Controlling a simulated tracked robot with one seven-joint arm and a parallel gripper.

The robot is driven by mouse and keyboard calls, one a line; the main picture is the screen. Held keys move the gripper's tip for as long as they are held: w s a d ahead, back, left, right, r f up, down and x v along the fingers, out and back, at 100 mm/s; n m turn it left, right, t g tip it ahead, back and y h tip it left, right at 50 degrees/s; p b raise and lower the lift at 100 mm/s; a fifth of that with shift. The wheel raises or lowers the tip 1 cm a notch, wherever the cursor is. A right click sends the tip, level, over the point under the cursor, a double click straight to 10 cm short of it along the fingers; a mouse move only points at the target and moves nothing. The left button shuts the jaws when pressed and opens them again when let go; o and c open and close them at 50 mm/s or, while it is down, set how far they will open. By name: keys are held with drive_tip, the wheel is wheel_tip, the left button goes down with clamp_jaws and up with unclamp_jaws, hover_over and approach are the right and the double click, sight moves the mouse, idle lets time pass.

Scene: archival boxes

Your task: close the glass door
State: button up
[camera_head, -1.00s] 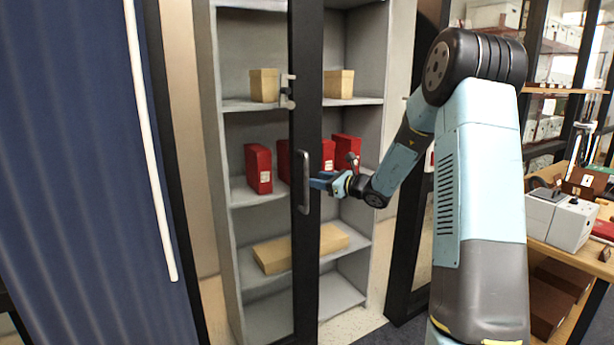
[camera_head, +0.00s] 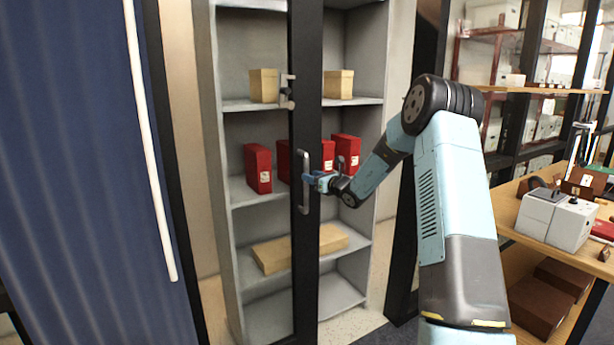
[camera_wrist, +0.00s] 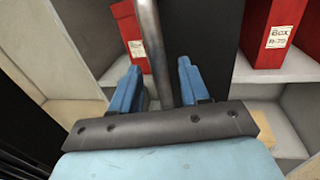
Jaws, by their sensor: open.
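The glass door shows as a dark upright frame (camera_head: 306,90) standing in front of the grey shelf cabinet, with shelves visible on both sides of it. A grey vertical bar handle (camera_head: 304,195) is fixed to the frame. My gripper (camera_head: 309,179) is at the handle, at about its middle height. In the wrist view my gripper (camera_wrist: 158,85) is open, with one blue finger on each side of the handle bar (camera_wrist: 157,50). I cannot tell whether either finger touches the bar.
The cabinet (camera_head: 225,190) holds red boxes (camera_head: 258,168), tan boxes (camera_head: 264,86) and a flat tan box (camera_head: 330,238). A dark blue panel (camera_head: 70,170) stands at left. A wooden bench (camera_head: 510,215) with a grey device (camera_head: 555,218) is at right.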

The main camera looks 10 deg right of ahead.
drive_tip(key=shift+x, duration=2)
clamp_jaws()
